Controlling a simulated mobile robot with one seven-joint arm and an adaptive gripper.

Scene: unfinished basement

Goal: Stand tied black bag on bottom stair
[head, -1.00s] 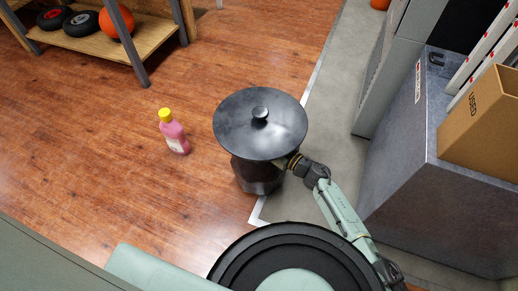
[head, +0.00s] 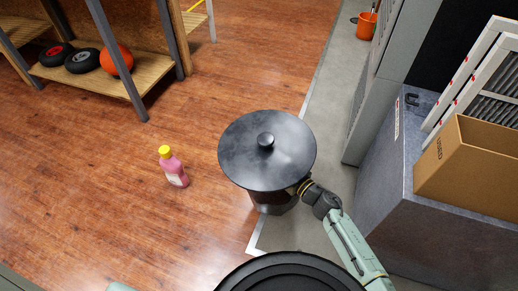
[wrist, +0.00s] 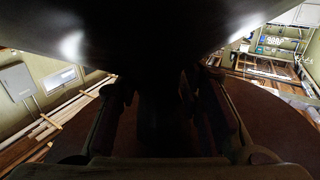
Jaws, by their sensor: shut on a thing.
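A glossy black object (head: 267,150) has a wide round lid-like top with a small knob and a narrower dark body below. It looks more like a lidded pot or bin than a bag; no other black bag shows. It is upright, and I cannot tell whether its base touches the floor. My gripper (head: 304,187) reaches it from the right, below the wide top, which partly hides the fingers. In the wrist view, the dark underside (wrist: 160,30) fills the top, and my fingers lie on both sides of its dark body. No stair is in view.
A pink bottle with a yellow cap (head: 173,167) stands on the wooden floor to the left. A shelf (head: 150,68) with wheels and an orange ball is at upper left. A grey cabinet (head: 400,190) bearing a cardboard box (head: 460,165) is at right. Floor beyond the object is clear.

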